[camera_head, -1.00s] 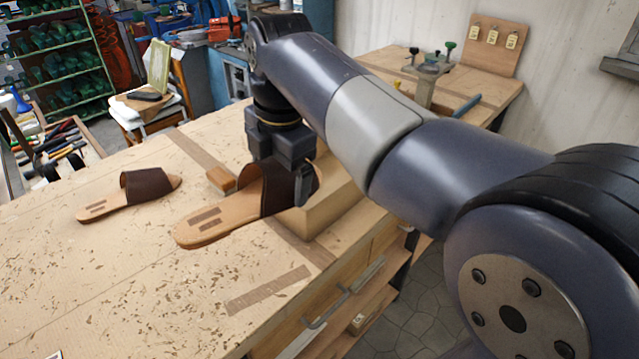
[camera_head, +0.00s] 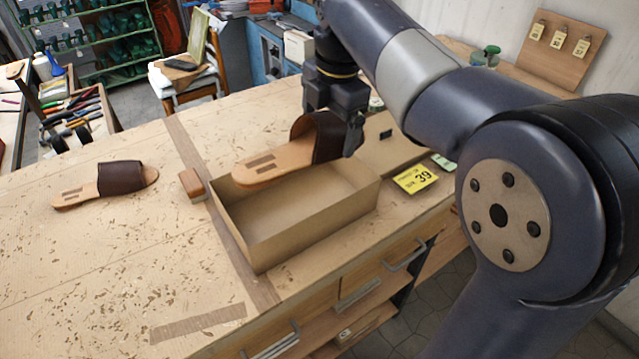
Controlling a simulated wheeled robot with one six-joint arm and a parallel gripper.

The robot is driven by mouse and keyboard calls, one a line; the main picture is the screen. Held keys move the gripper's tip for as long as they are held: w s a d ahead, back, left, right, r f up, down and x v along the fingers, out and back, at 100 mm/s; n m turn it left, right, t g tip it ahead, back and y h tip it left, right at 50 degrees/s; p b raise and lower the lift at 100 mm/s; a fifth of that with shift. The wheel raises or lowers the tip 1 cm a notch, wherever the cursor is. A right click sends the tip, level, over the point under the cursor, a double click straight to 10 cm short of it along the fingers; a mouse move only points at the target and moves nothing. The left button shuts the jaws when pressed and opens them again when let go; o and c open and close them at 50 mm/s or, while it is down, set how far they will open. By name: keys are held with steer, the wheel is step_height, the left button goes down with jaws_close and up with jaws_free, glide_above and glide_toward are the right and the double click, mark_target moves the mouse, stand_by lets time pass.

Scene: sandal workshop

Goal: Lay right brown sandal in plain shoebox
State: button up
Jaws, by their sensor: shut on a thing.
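My gripper (camera_head: 338,138) is shut on a brown sandal (camera_head: 322,133), by its dark brown strap. The sandal is held above the back part of an open plain cardboard shoebox (camera_head: 318,216), with its tan footbed pointing left. The part of the box that shows inside is empty; the held sandal hides some of its back end. Another brown sandal (camera_head: 122,178) lies on the bench to the left, apart from the box. I cannot tell from the picture which of the two is the right one.
The wooden bench (camera_head: 110,245) has a small wooden block (camera_head: 191,184) beside the box's left edge. A yellow card marked 39 (camera_head: 415,178) lies right of the box. The bench's left part is mostly clear. A board with tags (camera_head: 563,48) stands behind.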

mark_target(334, 122)
step_height(334, 122, down, 8)
steer(key=shift+f, duration=0.25)
steer(key=shift+f+b, duration=0.35)
steer(key=shift+f, duration=0.3)
steer(key=o, duration=1.1)
steer(key=shift+c, duration=0.2)
steer(key=shift+r, duration=0.1)
steer(key=r, duration=0.4)
steer(key=s+r, duration=0.1)
steer(key=r, duration=0.3)
steer(key=d+r+p, duration=0.1)
steer(key=r, duration=0.4)
steer(key=shift+s, duration=0.2)
steer(key=shift+f, duration=0.1)
